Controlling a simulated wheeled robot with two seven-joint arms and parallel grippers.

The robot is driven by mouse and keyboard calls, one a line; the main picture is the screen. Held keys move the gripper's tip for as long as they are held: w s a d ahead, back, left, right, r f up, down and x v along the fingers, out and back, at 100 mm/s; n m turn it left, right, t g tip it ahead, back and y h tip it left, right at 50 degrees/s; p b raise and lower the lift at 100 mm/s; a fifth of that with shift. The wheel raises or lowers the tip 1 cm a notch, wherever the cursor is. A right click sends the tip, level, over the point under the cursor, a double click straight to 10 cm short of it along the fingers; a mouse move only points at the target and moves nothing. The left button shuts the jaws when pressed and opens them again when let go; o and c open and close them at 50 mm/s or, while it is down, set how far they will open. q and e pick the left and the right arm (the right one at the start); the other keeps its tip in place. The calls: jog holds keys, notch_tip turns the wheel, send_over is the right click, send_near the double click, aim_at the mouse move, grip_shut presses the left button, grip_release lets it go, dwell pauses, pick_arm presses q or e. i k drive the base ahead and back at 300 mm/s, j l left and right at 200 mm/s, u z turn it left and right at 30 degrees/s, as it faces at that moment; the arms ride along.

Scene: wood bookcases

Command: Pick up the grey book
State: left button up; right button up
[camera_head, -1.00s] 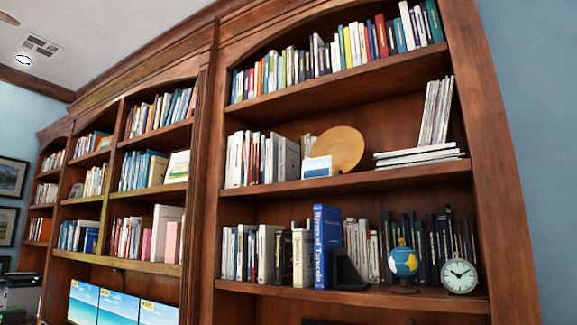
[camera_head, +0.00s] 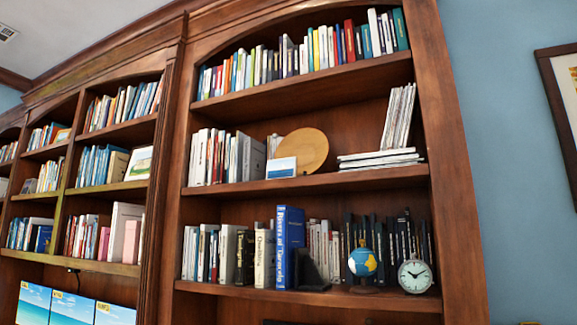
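A grey book (camera_head: 253,159) with its broad side showing stands upright at the right end of a row of pale books on the middle shelf of the right bookcase. Other pale or grey spines (camera_head: 205,255) stand on the shelf below, so I cannot tell for sure which one is the task's grey book. Neither of my grippers is in view.
Right of the grey book are a small blue-and-white frame (camera_head: 281,168), a round wooden plate (camera_head: 303,150) and stacked books (camera_head: 380,159). The lower shelf holds a tall blue book (camera_head: 290,247), a black bookend (camera_head: 312,271), a globe (camera_head: 363,263) and a clock (camera_head: 415,276).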

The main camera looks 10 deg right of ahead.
aim_at(254, 153)
jog(key=i+j+z, duration=0.2)
jog(key=z, duration=0.15)
jog(key=i+j+z, duration=0.15)
jog(key=j+z, duration=0.25)
jog(key=i+j+z, duration=0.1)
jog(key=j+z, duration=0.6)
jog(key=i, duration=0.05)
